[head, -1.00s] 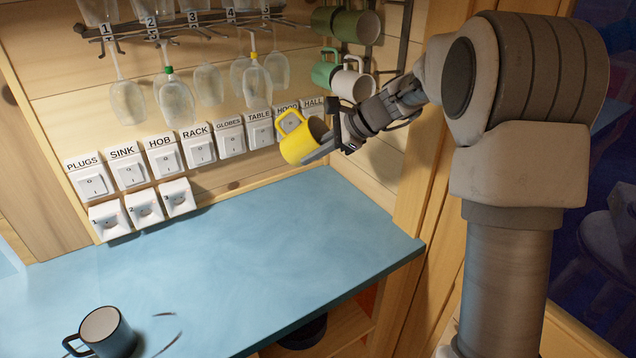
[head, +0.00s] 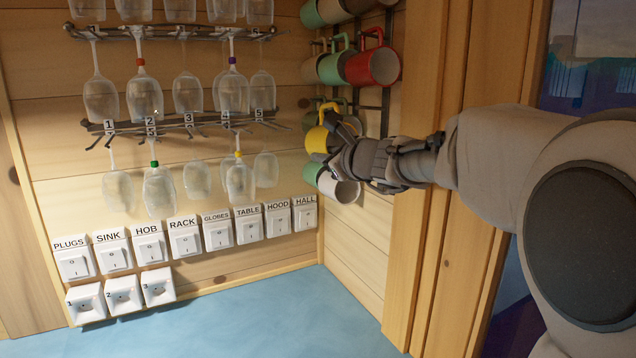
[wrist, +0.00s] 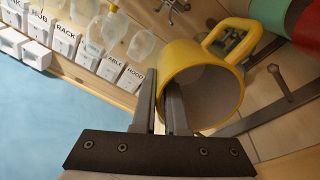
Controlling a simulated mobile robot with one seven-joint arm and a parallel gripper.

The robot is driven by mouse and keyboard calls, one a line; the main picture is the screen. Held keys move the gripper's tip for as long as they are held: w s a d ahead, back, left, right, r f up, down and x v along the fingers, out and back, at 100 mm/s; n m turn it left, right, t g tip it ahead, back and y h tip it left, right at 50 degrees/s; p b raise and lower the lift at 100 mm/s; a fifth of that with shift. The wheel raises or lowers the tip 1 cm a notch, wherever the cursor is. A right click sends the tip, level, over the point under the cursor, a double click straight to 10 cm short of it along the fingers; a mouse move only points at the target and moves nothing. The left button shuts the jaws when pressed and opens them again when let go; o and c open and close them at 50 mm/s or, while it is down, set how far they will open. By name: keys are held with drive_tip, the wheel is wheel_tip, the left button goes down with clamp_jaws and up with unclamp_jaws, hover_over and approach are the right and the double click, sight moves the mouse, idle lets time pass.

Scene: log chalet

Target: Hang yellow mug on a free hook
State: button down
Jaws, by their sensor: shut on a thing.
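The yellow mug (head: 317,140) is held up beside the wall rack, its handle upward. In the wrist view the yellow mug (wrist: 193,60) has its open mouth toward me. My gripper (head: 335,152) is shut on the mug's wall; in the wrist view one finger of my gripper (wrist: 163,105) is inside the mouth and one outside. The dark metal mug rack (head: 386,112) is on the right wall. A bare peg (wrist: 282,82) sticks out from a rack bar just right of the mug in the wrist view. My gripper hides part of the rack in the head view.
A red mug (head: 374,67) and a mint mug (head: 334,68) hang above the yellow mug. A white mug (head: 345,189) hangs just below my gripper. Stemmed glasses (head: 158,190) hang on the left, above a row of switches (head: 186,240). The blue counter (head: 250,320) lies below.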

drive_tip(key=shift+d+r, duration=0.45)
drive_tip(key=shift+r, duration=0.4)
drive_tip(key=shift+f+b, duration=0.1)
drive_tip(key=shift+b, duration=0.2)
drive_tip(key=w+d, duration=0.3)
drive_tip(key=d, duration=0.4)
drive_tip(key=shift+d+f, duration=0.4)
idle(0.4)
drive_tip(key=shift+w, duration=0.1)
idle(0.6)
drive_tip(key=c, duration=0.9)
unclamp_jaws()
drive_tip(key=shift+o, duration=0.2)
drive_tip(key=shift+f+h, duration=0.15)
drive_tip(key=shift+h, duration=0.15)
drive_tip(key=v, duration=0.6)
drive_tip(key=shift+b, duration=0.45)
idle(1.8)
